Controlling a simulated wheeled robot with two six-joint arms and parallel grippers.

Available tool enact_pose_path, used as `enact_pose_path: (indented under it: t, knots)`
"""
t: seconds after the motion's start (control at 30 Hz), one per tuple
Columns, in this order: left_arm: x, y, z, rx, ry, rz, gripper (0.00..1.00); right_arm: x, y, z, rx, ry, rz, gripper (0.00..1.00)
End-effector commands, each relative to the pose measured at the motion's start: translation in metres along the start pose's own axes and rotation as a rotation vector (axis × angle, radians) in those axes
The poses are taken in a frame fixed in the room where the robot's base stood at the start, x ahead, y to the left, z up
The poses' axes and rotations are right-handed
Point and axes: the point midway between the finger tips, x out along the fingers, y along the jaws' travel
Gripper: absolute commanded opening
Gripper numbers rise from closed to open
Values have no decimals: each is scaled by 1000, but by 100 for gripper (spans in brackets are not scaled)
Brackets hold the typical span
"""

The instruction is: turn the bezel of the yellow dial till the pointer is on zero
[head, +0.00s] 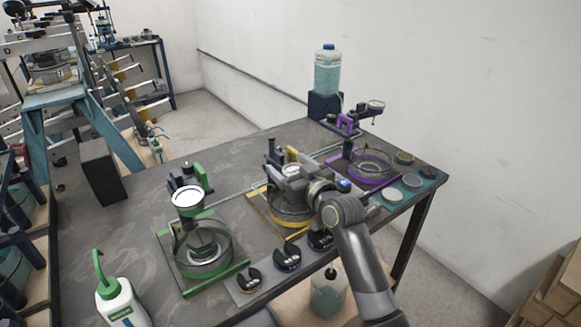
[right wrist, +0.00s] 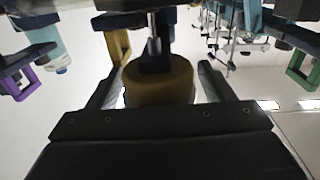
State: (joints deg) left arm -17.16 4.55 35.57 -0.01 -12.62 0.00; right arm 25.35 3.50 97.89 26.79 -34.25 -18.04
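The yellow lever frame (head: 258,212) stands mid-table, with a yellow-rimmed glass dish at its base. Its dial (head: 291,170) sits above the dish, partly hidden by my right gripper (head: 300,180). The pointer and zero mark are too small to read. In the right wrist view the dial's round yellow body (right wrist: 160,80) lies between the two fingers of my right gripper (right wrist: 158,88). Light shows between the fingers and the body, so the gripper looks open around it; contact cannot be told. My left gripper is not in view.
A green frame with a white-faced dial (head: 188,197) stands to the left, a purple frame (head: 372,165) to the right. Dark slotted weights (head: 287,259) lie along the front edge. A wash bottle (head: 121,302) stands front left; a large bottle (head: 327,70) stands at the back.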

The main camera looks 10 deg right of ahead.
Motion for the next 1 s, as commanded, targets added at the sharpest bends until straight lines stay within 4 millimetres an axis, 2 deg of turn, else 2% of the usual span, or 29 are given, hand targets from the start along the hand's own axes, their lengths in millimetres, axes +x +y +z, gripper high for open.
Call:
enact_pose_path:
  t: [0.27, 0.43, 1.0]
  knots:
    - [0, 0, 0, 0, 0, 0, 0, -2, 0, 0, 1, 0, 0, 75]
    - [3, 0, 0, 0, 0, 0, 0, -18, 0, 2, 0, 1, 1, 75]
    - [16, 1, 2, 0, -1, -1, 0, -127, 1, 2, -3, -2, 2, 75]
